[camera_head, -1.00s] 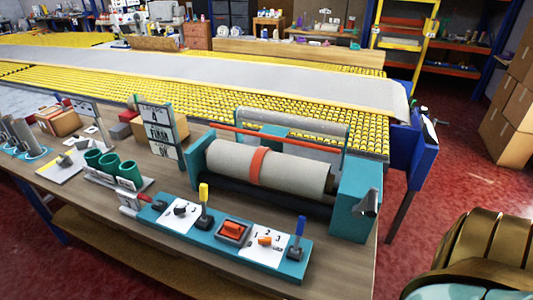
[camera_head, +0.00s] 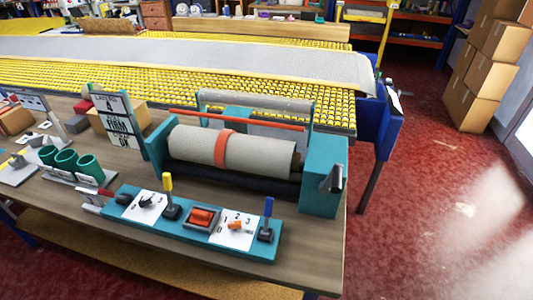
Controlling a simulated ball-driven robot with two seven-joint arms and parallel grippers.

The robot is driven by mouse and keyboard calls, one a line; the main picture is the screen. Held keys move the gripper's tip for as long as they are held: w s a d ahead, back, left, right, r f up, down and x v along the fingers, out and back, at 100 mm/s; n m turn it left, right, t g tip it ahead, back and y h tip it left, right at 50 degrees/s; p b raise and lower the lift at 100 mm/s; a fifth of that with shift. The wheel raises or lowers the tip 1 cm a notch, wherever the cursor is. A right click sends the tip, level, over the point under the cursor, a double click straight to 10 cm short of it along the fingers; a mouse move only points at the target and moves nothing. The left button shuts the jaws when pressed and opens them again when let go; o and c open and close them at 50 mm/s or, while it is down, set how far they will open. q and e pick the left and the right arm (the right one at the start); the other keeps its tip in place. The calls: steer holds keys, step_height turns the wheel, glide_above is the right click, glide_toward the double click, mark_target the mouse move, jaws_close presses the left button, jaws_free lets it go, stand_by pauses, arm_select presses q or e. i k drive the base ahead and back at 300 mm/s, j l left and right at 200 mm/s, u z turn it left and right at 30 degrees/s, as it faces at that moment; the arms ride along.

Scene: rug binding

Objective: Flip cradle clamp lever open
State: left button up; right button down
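The teal cradle (camera_head: 321,155) stands on the wooden workbench and holds a grey rug roll (camera_head: 262,155). An orange band (camera_head: 222,148) goes around the roll. A long orange bar (camera_head: 235,119) runs above the roll, along the cradle's back. A dark grey lever-like part (camera_head: 335,178) sits on the right end of the cradle; I cannot tell for sure that it is the clamp lever. In front is a teal control panel (camera_head: 190,222) with an upright yellow-topped lever (camera_head: 168,190) and an upright blue-topped lever (camera_head: 267,212). Neither of my grippers is in view.
The workbench (camera_head: 130,240) has green cups (camera_head: 65,160) and a sign stand (camera_head: 118,125) at its left. Behind it is a yellow roller table (camera_head: 330,98) with a long grey rug (camera_head: 200,62). Cardboard boxes (camera_head: 478,82) are stacked at the right. The red floor (camera_head: 430,220) at right looks clear.

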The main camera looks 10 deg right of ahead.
mark_target(101, 192)
steer(key=k+j+u, duration=0.1)
steer(key=j, duration=0.4)
steer(key=k+j, duration=0.15)
steer(key=j, duration=0.35)
steer(key=k+j+u, duration=0.15)
steer(key=j, duration=0.35)
